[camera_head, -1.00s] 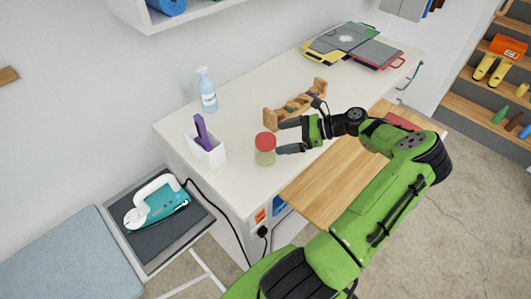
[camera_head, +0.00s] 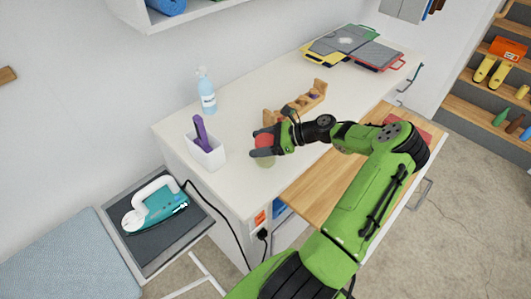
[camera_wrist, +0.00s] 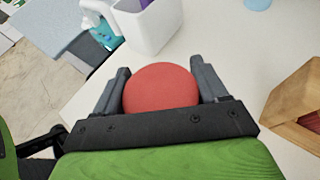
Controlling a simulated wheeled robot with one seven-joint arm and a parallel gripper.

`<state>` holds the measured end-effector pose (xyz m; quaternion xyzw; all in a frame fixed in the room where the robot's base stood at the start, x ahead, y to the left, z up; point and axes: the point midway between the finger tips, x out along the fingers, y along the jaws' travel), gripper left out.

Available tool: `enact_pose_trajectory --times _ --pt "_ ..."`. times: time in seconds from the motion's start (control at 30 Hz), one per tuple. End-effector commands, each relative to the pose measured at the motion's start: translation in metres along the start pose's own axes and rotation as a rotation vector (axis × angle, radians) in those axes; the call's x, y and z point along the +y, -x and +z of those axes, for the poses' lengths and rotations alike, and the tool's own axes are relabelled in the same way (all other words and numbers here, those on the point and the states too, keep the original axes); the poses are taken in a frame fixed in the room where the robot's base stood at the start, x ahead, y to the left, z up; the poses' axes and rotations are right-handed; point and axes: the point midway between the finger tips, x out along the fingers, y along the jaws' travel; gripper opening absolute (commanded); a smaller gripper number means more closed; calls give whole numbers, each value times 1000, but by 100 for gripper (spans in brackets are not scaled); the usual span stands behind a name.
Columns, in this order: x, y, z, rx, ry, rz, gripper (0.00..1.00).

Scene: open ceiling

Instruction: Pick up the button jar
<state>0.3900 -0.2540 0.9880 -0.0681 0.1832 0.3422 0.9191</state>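The button jar is a clear jar with a round red lid (camera_head: 264,141). It stands upright on the white worktop, and its pale glass body (camera_head: 264,160) shows below my gripper. My gripper (camera_head: 254,142) reaches around the jar near its lid, one finger on each side. In the wrist view the red lid (camera_wrist: 160,88) sits between the two dark fingers (camera_wrist: 160,75), close to both. The fingers are spread apart, and I see no clear grip on the jar. The jar's lower body is hidden under the lid in the wrist view.
A white holder (camera_head: 207,152) with purple-handled tools stands left of the jar, with a spray bottle (camera_head: 207,92) behind. A wooden rack (camera_head: 305,100) lies to the right, near my wrist. An iron (camera_head: 155,203) rests on the lower left stand. The worktop (camera_head: 240,120) behind the jar is clear.

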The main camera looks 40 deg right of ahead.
Motion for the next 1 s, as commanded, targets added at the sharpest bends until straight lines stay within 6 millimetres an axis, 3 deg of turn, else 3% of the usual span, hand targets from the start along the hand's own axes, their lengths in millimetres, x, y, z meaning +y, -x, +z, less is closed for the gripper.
enact_pose_trajectory --times 0.03,0.17,0.57,0.83,1.0 --pt "0 0 0 0 0 0 53" --pt "0 0 0 0 0 0 34" --pt "0 3 6 0 3 -1 32" --pt "-1 28 66 0 5 -2 32" --pt "0 38 91 -1 4 -1 32"
